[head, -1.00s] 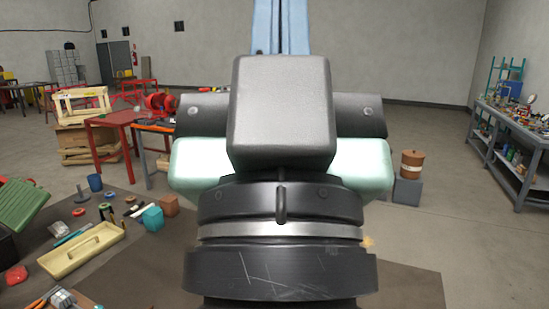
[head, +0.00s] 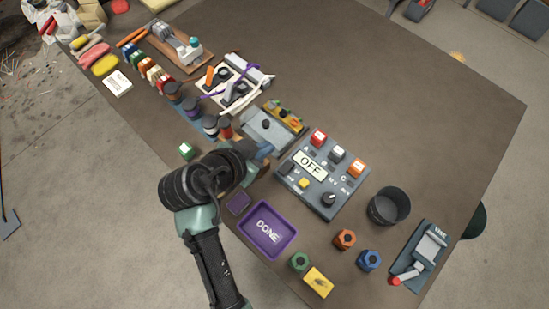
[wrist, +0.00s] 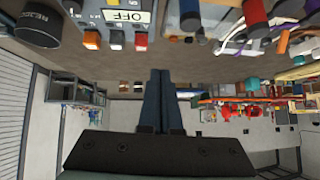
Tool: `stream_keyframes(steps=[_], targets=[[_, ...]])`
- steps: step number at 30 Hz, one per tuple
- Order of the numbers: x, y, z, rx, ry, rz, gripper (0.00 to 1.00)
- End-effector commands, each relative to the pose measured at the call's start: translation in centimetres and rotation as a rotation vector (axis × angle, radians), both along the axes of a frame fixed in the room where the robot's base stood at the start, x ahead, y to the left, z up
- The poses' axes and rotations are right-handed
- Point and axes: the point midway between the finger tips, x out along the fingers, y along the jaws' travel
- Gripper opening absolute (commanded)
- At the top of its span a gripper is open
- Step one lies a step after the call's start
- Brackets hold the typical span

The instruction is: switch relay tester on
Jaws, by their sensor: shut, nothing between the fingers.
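The relay tester looks to be the dark grey box (head: 313,206) on the table in the head view, with a white panel reading OFF (head: 310,165). Red, white and orange square buttons line its far edge; a black knob (head: 328,199) and a yellow button (head: 304,183) are on its near part. In the wrist view the box is upside down at the top, its panel (wrist: 127,16) reading OFF. My gripper (head: 266,149) is at the box's left in the head view; contact cannot be told. Its blue fingers (wrist: 160,73) are together and empty in the wrist view.
A purple DONE tray (head: 248,237) lies left of the box's near side. A dark cup (head: 388,206) and a vise (head: 421,258) stand to the right. Several nuts lie in front. A grey device (head: 268,130) and jars crowd the left; the far right tabletop is clear.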

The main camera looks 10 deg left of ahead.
Motion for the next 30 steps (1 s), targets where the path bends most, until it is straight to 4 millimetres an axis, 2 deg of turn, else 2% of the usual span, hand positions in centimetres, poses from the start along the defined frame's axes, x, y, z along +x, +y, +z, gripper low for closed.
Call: stream_keyframes(steps=[1,4,16,22,30], targets=[[-1.1,-0.2,-1.2,-0.016,0.027,-0.019,0.00],[-2.3,-0.8,-2.5,-0.036,0.054,-0.051,0.00],[-2.5,-1.0,-2.8,-0.040,0.060,-0.062,0.00],[-1.5,-1.8,-4.0,-0.041,0.062,-0.063,0.00],[1.4,-3.8,-7.5,-0.040,0.061,-0.064,0.00]])
